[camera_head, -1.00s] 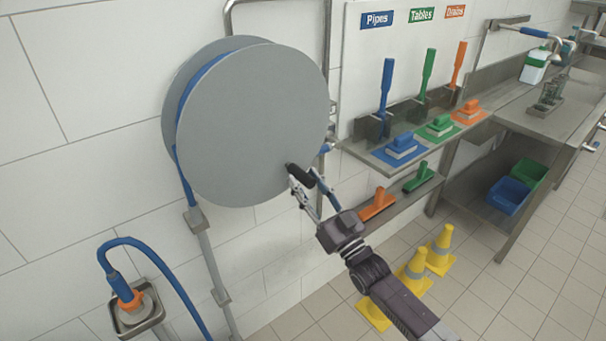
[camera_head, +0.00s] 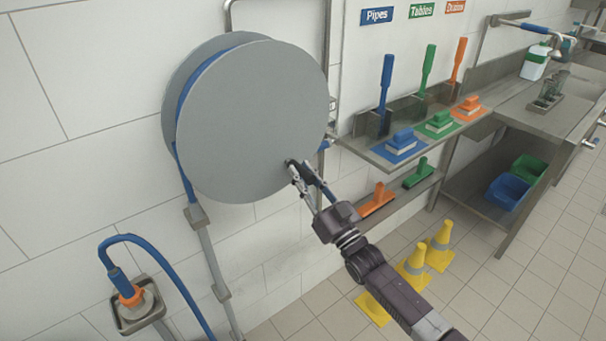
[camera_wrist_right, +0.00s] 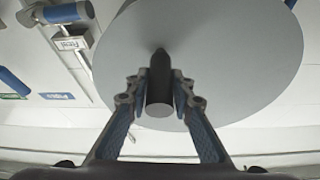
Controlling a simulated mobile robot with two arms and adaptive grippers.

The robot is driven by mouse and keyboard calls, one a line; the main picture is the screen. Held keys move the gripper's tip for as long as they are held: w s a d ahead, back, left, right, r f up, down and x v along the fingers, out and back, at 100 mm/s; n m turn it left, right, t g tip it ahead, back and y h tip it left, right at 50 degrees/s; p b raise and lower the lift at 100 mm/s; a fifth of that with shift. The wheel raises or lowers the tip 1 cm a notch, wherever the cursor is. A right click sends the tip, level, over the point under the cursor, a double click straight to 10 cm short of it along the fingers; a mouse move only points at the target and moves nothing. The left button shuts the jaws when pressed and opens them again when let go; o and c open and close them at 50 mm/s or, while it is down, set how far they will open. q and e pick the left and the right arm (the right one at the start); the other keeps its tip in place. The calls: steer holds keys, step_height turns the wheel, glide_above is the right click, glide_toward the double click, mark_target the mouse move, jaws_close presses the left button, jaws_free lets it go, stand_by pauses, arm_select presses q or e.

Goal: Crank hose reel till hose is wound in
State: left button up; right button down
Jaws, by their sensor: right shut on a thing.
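The hose reel (camera_head: 250,120) is a large grey double disc on the tiled wall, with blue hose showing between its discs. The blue hose (camera_head: 185,180) leaves the reel at its left side. A lower loop of blue hose (camera_head: 165,268) hangs at the bottom left, by a blue and orange nozzle (camera_head: 124,286) in a metal holder. The dark crank handle (camera_wrist_right: 160,85) sticks out from the lower right of the disc. My right gripper (camera_head: 301,172) is shut on it; the wrist view shows both fingers against its sides. My left gripper is not in view.
A steel shelf (camera_head: 372,152) with coloured brushes and scrapers stands right of the reel. Yellow cones (camera_head: 414,268) stand on the floor beyond my right arm. A steel bench (camera_head: 535,115) with blue and green bins below is farther right.

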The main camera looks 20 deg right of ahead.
steer(key=s+a+f+m+h+p, duration=0.1)
steer(key=a+m+h, duration=0.3)
steer(key=m, duration=0.4)
steer(key=shift+s+a+f+p, duration=0.2)
steer(key=shift+s+a+p, duration=0.35)
steer(key=shift+a+p, duration=0.25)
steer(key=c, duration=1.7)
jaws_free()
steer(key=shift+a, duration=0.1)
steer(key=shift+s, duration=0.1)
steer(key=v, duration=1.2)
steer(key=shift+a, duration=0.15)
